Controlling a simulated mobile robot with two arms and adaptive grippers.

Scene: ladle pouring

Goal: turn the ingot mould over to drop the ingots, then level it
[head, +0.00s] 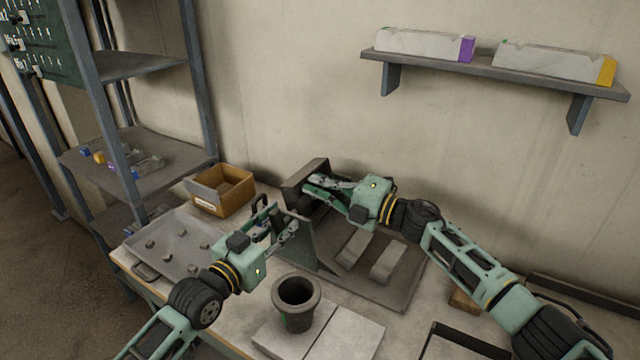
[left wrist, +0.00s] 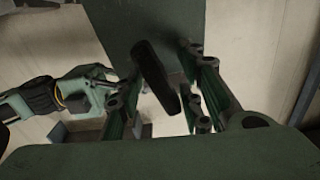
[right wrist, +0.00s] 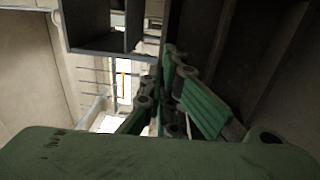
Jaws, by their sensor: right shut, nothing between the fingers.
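The dark ingot mould (head: 293,188) stands tilted behind an upright grey-green side plate (head: 305,240). Its dark handle (head: 262,212) rises left of that plate. Two pale grey ingots (head: 355,248) (head: 388,262) lie on the dark tray (head: 385,294) below, apart from the mould. My left gripper (head: 284,228) is open beside the plate; in the left wrist view the handle (left wrist: 158,82) lies between its parted fingers, with gaps showing. My right gripper (head: 312,184) is shut and empty, close to the mould; dark ridged surfaces fill the right of the right wrist view (right wrist: 240,50). Contact is unclear.
A dark crucible (head: 296,293) stands in front on pale slabs (head: 350,335). A metal tray (head: 180,240) with several small lumps and an orange box (head: 235,192) are at the left. A wall shelf (head: 490,68) holds two pale bars. Shelving stands at far left.

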